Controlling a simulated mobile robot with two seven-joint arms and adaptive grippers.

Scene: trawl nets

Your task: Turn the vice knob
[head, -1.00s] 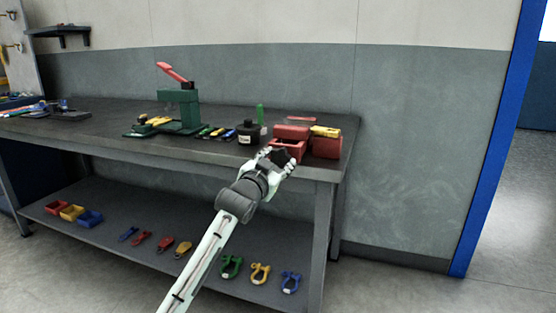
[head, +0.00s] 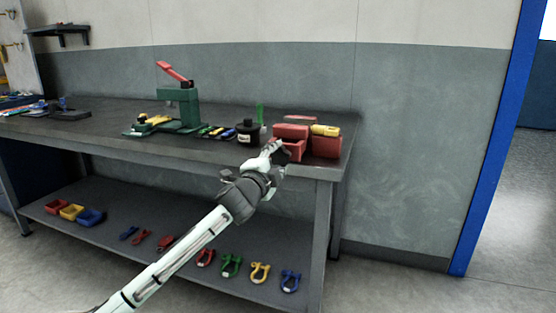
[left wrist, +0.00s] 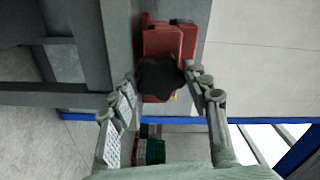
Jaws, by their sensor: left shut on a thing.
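A red vice (head: 291,132) stands near the right front corner of the workbench, with a yellow piece on top (head: 325,130). Its dark, lobed knob (left wrist: 160,78) faces the bench's front edge. The knob sits between the fingers of my left gripper (left wrist: 165,88), with the red vice body (left wrist: 165,40) behind it. My left gripper (head: 275,154) is shut on the knob in front of the vice, and its fingers partly hide the knob in the head view. My right gripper is not in view.
The workbench (head: 100,125) carries a green press (head: 183,108) with a red lever, a black pot (head: 248,131) and small coloured tools left of the vice. Shackles (head: 260,272) and bins (head: 72,212) lie on the lower shelf. Open floor is to the right.

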